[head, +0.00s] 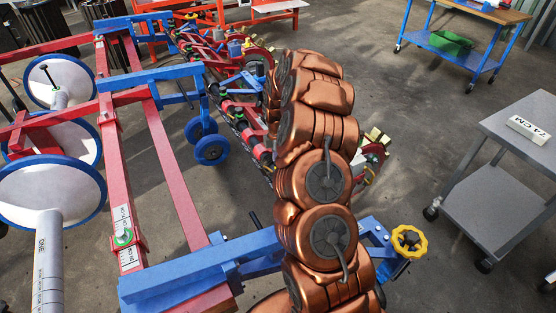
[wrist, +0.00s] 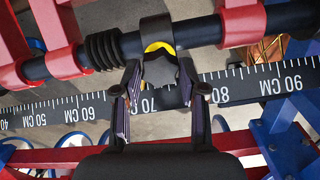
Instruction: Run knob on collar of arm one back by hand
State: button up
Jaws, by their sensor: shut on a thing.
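In the wrist view a black lobed knob (wrist: 160,72) with a yellow ring behind it sits on a dark collar (wrist: 156,28) around a black bar. My gripper (wrist: 160,84) has one finger at each side of the knob and is shut on it. A black and white centimetre scale (wrist: 240,88) runs behind; the knob stands just past its 70 mark. In the head view my copper-coloured arm hides the gripper and the knob.
Black bellows (wrist: 103,50) lie left of the collar, and red clamps (wrist: 242,22) hold the bar. A grey cart (head: 500,180) at the right carries a card (head: 528,130) seeming to read 73 CM. A yellow handwheel (head: 406,241) stands right of my arm. Floor between is clear.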

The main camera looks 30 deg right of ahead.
jog(key=shift+r+n, duration=0.1)
jog(key=shift+n, duration=0.9)
jog(key=o, duration=1.1)
notch_tip(320, 180, up, 12)
jog(key=shift+f, duration=0.1)
notch_tip(320, 180, up, 12)
jog(key=shift+r, duration=0.1)
dwell(0.5)
